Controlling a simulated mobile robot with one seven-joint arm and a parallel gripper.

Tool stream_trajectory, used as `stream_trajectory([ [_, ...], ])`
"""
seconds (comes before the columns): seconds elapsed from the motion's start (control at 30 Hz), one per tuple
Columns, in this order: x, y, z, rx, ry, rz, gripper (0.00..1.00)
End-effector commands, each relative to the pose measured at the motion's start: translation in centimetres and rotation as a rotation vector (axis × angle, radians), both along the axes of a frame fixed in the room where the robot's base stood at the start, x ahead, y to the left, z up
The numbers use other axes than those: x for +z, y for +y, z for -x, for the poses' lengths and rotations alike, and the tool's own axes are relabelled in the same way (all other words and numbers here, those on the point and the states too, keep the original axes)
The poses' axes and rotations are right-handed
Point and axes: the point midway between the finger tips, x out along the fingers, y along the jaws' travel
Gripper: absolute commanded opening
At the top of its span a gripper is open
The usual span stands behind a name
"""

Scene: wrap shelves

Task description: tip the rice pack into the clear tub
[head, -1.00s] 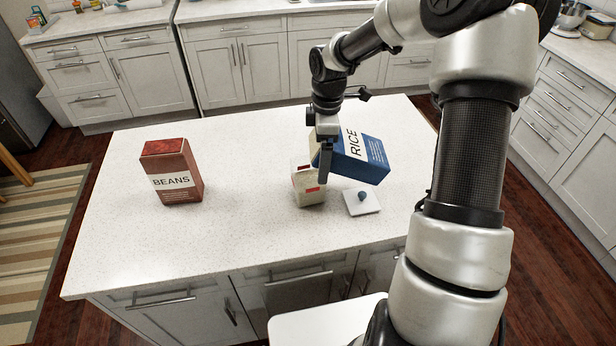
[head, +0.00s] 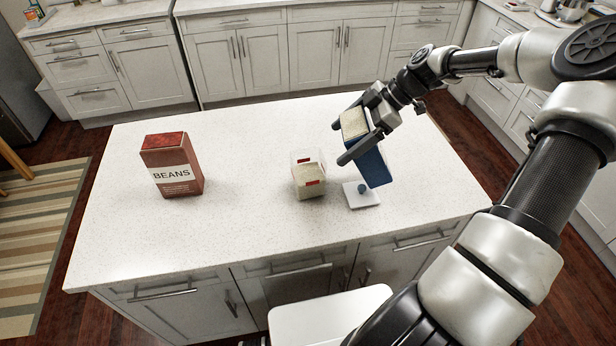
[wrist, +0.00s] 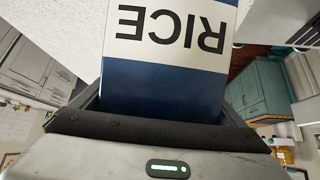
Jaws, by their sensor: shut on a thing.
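The rice pack (head: 374,166) is blue with a pale top, and my gripper (head: 341,142) is shut on it. The pack is held above the counter, just right of the clear tub, near upright with a slight tilt. Its top faces up and shows a beige surface. In the wrist view the pack (wrist: 165,85) fills the space between the fingers, with "RICE" upside down. The clear tub (head: 308,178) stands upright on the counter, with red marks and cream-coloured contents in its lower part. The pack and tub are apart.
A white lid (head: 369,199) with a blue knob lies right of the tub, below the pack. A red-brown beans box (head: 172,165) stands at the left. The white counter (head: 240,220) is clear between the box and tub.

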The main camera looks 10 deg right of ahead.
Motion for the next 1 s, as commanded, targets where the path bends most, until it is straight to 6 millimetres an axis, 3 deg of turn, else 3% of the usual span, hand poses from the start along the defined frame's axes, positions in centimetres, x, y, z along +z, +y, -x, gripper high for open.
stream_trajectory([
  [0.63, 2.4, -7.0, 1.1, -0.004, -0.072, -0.401, 0.31],
  [1.0, 3.1, -8.1, 1.4, 0.001, -0.083, -0.465, 0.31],
])
